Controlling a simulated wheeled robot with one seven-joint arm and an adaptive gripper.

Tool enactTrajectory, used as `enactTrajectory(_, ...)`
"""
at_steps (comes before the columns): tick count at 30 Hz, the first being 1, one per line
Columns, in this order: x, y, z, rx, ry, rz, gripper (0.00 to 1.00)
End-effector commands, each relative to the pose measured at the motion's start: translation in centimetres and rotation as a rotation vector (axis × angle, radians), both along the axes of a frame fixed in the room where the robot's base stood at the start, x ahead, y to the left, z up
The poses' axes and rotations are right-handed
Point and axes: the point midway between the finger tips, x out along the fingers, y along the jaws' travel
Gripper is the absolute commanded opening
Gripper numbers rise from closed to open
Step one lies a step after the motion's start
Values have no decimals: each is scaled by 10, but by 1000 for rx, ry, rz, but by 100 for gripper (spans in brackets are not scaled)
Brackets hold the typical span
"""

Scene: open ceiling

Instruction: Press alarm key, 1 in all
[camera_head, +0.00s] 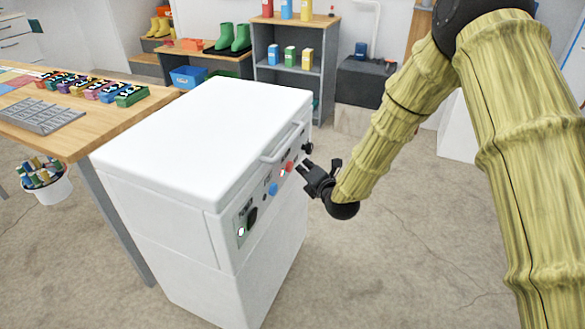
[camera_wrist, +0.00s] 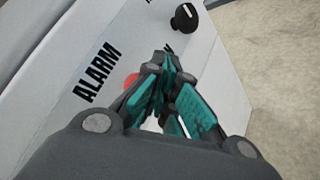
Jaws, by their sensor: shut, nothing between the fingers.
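The alarm key is a red button (camera_wrist: 131,84) beside the black word ALARM in the wrist view. My gripper's fingers cover part of it. It also appears as a red spot (camera_head: 290,166) on the front panel of the white cabinet (camera_head: 205,130) in the head view. My gripper (camera_head: 304,166) is in front of that panel, close to the red button. Its teal-padded fingers (camera_wrist: 166,62) are shut and empty. I cannot tell whether the fingertips touch the panel or the button.
A blue button (camera_head: 273,189) and a dark knob (camera_head: 252,215) are on the same panel. Another black knob (camera_wrist: 184,17) is beyond my fingertips. A handle bar (camera_head: 283,142) runs along the panel's upper edge. The floor right of the cabinet is clear.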

Motion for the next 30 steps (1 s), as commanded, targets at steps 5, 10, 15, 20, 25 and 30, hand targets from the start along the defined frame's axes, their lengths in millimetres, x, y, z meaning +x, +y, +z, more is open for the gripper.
enactTrajectory(5, 0, 0, 0, 0, 0, 0, 0)
enactTrajectory(10, 1, 3, 0, -2, 0, 1, 0)
enactTrajectory(15, 3, 8, 0, -2, 0, 1, 0)
enactTrajectory(20, 4, 8, 0, -1, 0, 0, 0)
enactTrajectory(25, 4, 8, 0, 0, 0, 0, 0)
enactTrajectory(30, 4, 9, 0, -1, 0, 0, 0)
